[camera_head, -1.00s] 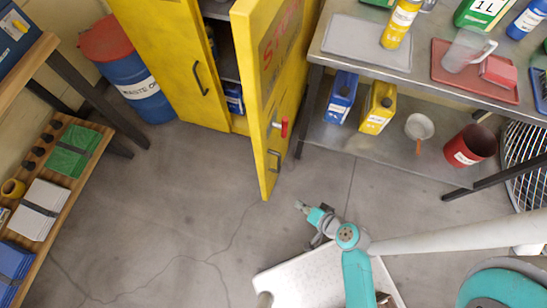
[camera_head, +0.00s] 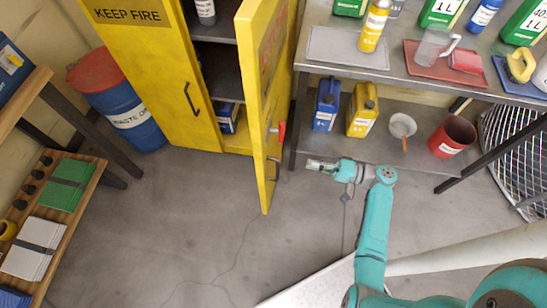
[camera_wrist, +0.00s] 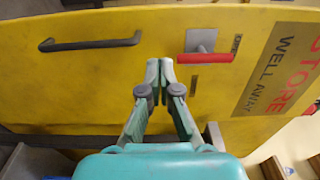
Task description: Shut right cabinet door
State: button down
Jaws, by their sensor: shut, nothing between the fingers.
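The yellow cabinet's right door (camera_head: 262,95) stands wide open in the head view, swung out towards me. Its outer face fills much of the wrist view (camera_wrist: 75,85), with a black pull handle (camera_wrist: 90,44) and a red lever (camera_wrist: 206,58) on a grey plate. My gripper (camera_head: 312,164) is to the right of the door in the head view. Its fingers (camera_wrist: 160,66) are shut and empty, pointing at the door face between the handle and the lever. I cannot tell whether they touch the door. The left door (camera_head: 160,75) is closed.
A metal bench (camera_head: 345,81) with bottles and trays stands right of the door. Its lower shelf holds a blue can (camera_head: 326,106), a yellow can (camera_head: 362,112) and a red pot (camera_head: 451,136). A blue drum (camera_head: 128,112) stands left. Floor before the cabinet is clear.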

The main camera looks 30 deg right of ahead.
aim_at(265, 155)
jog(key=x, duration=1.3)
jog(key=shift+a+f, duration=0.1)
jog(key=shift+a, duration=0.05)
jog(key=shift+w, duration=0.1)
